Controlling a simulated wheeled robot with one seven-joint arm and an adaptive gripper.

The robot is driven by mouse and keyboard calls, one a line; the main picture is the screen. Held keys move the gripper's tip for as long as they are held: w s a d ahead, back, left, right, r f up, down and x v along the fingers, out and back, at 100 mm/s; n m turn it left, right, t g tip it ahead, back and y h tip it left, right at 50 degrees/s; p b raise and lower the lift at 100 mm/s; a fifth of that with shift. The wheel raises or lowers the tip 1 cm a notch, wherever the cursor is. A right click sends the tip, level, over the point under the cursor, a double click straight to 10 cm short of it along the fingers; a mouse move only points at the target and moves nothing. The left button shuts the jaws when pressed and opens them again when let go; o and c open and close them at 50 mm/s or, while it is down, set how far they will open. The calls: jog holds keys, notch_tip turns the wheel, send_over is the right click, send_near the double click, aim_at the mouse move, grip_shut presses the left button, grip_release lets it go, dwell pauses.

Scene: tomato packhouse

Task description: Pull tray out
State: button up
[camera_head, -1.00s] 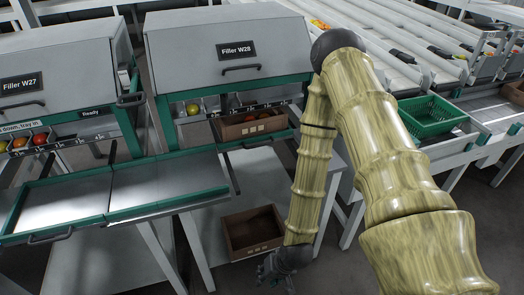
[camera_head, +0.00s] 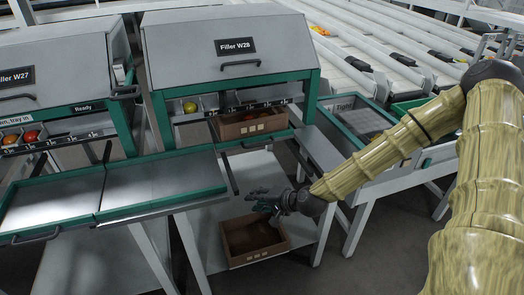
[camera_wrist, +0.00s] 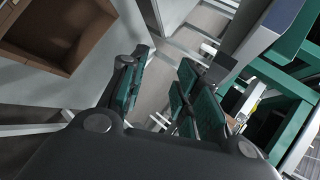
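Filler W28 (camera_head: 215,60) stands in the middle of the head view with its grey hood down. Below the hood, a brown crate (camera_head: 232,131) holding red tomatoes sits on a green-edged tray (camera_head: 272,139), which has a dark handle at its front. Two flat metal trays with green rims lie to the left, a near one (camera_head: 160,185) and a farther-left one (camera_head: 50,203) with a front handle. My gripper (camera_head: 258,196) is below and in front of the W28 tray, touching nothing I can make out. In the wrist view its fingers (camera_wrist: 158,92) are apart with nothing between them.
An empty brown crate (camera_head: 240,262) stands on the lower shelf beneath my gripper; it also shows in the wrist view (camera_wrist: 75,70). Filler W27 (camera_head: 60,65) stands at left, its sign reading "Ready". A conveyor with several rollers (camera_head: 380,45) runs at the back right.

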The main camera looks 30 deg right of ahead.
jog(key=w+d+r+m+t+b, duration=0.2)
jog(key=w+d+r+t, duration=0.1)
jog(key=w+d+r, duration=0.3)
jog(key=m+t+h+b, duration=0.1)
jog(key=m+t+b, duration=0.1)
send_near(261, 145)
jog(key=shift+m, duration=0.3)
jog(key=shift+b+x, duration=0.7)
jog(key=shift+x, duration=4)
grip_shut()
